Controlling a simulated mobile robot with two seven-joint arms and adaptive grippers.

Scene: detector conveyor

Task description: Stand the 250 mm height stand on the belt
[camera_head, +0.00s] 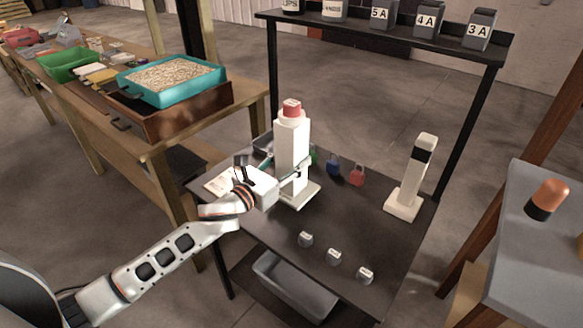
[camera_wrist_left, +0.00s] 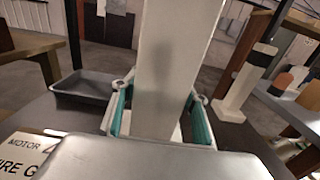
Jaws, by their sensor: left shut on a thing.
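A tall white stand with a red top (camera_head: 291,150) is upright over the dark table, its white base at table level. I cannot tell whether the base touches the table. My left gripper (camera_head: 289,172) is shut on its column. In the left wrist view the column (camera_wrist_left: 178,60) rises between the teal-padded fingers (camera_wrist_left: 160,122). A second white stand with a black band (camera_head: 411,178) stands apart on the table's right side; it also shows in the wrist view (camera_wrist_left: 243,88). I cannot read a height on either. A grey surface at the right (camera_head: 535,250) may be the belt. My right gripper is out of view.
Small labelled blocks (camera_head: 334,256) line the table's front (camera_head: 375,225). A shelf (camera_head: 400,36) of labelled boxes rises behind. A sign (camera_head: 222,182) lies near my wrist.

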